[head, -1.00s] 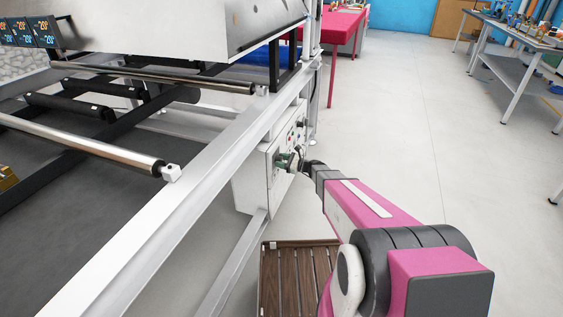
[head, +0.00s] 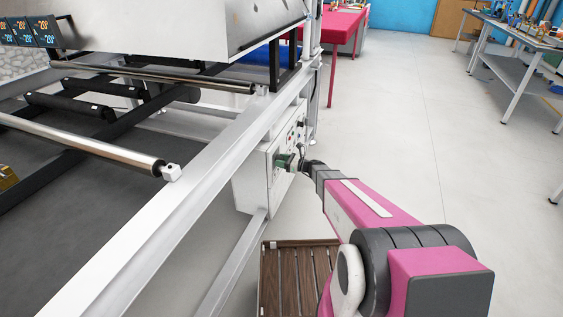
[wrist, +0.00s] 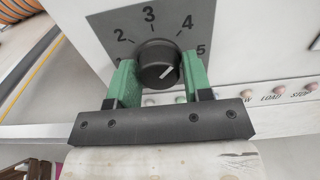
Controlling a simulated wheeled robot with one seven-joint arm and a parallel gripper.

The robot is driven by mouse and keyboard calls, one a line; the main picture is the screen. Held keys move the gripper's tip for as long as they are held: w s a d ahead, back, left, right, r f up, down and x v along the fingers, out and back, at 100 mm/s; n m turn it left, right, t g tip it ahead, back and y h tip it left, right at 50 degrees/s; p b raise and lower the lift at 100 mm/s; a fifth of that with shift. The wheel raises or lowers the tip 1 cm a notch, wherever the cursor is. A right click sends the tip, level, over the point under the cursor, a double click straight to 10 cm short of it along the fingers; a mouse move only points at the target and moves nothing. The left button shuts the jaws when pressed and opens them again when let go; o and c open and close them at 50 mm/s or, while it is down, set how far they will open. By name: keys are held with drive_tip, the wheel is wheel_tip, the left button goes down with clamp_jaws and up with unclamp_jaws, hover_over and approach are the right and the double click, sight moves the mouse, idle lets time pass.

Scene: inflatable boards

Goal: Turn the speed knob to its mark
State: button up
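The speed knob (wrist: 157,60) is a round black knob on a grey dial plate (wrist: 105,27) with numbers; 2, 3, 4 and 5 are readable. Its white pointer line slants to the upper right, roughly between 4 and 5. My gripper (wrist: 158,75) has its two green fingers on either side of the knob, close against it with no clear gap; it appears shut on the knob. In the head view my gripper (head: 287,161) is at the control box (head: 255,182), and the knob is hidden there. I see no separate target mark.
Small buttons labelled LOAD and STOP (wrist: 312,86) sit right of the knob. The box hangs under a white frame rail (head: 190,175). A brown slatted pallet (head: 292,280) lies on the floor below. The floor to the right is open.

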drive_tip(key=o, duration=0.3)
drive_tip(key=v, duration=1)
drive_tip(key=shift+s+d, duration=0.2)
drive_tip(key=shift+d, duration=0.15)
drive_tip(key=s+a+r+n+g+h, duration=0.1)
drive_tip(key=s+n+g+h, duration=0.2)
drive_tip(key=s+n, duration=0.35)
drive_tip(key=s+a+r+n+g+h, duration=0.2)
drive_tip(key=s+n+g+h, duration=0.1)
drive_tip(key=s+n, duration=0.3)
drive_tip(key=s+d+r+n+h, duration=0.2)
drive_tip(key=s+d+n+h, duration=0.1)
drive_tip(key=s, duration=0.1)
drive_tip(key=s+d+r+n+h, duration=0.1)
drive_tip(key=s+d+n+h, duration=0.2)
drive_tip(key=s+h, duration=0.1)
drive_tip(key=s+d+r+n+h, duration=0.2)
drive_tip(key=s+n+h, duration=0.1)
drive_tip(key=s+n, duration=0.1)
drive_tip(key=shift+s+d+r+g+h, duration=0.1)
drive_tip(key=shift+d+r+g+h, duration=0.2)
drive_tip(key=shift+d+r+g, duration=0.1)
